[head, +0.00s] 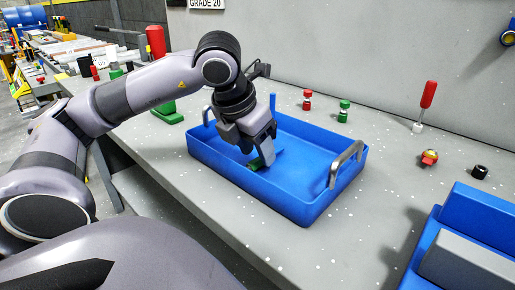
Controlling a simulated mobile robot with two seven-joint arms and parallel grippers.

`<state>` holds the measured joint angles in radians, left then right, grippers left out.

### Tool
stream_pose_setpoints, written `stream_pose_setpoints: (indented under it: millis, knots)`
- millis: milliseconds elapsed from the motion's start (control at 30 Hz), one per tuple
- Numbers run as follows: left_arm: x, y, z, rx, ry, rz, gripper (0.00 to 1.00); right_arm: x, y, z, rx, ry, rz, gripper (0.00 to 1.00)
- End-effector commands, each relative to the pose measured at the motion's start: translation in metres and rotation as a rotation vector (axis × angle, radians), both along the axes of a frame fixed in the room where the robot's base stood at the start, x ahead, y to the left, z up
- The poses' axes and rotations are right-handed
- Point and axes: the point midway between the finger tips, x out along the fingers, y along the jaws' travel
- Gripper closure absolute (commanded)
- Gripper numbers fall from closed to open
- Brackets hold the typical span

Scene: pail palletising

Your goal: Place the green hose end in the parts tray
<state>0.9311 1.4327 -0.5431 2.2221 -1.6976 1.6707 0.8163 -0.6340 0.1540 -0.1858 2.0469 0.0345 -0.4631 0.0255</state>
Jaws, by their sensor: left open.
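The blue parts tray (300,208) with metal handles sits on the grey table in the middle of the head view. My left gripper (258,152) reaches down into the left part of the tray, and its jaws are open. A small green piece, which looks like the green hose end (256,164), is at the fingertips, low inside the tray. The fingers partly hide it, and I cannot tell whether it touches them or the tray floor. My right gripper is not in view.
Red (307,101) and green (343,112) fittings stand behind the tray. A red-handled tool (428,95), a red-yellow part (429,158) and a black ring (479,172) are to the right. The wall runs along the back.

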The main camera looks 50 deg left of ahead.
Motion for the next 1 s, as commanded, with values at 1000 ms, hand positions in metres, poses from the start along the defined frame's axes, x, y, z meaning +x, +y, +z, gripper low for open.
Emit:
stream_pose_setpoints:
  millis: [1000]
  knots:
    - [-0.040, -0.004, 0.096, 0.001, -0.001, 0.000, 0.52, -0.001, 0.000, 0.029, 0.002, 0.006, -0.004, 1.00]
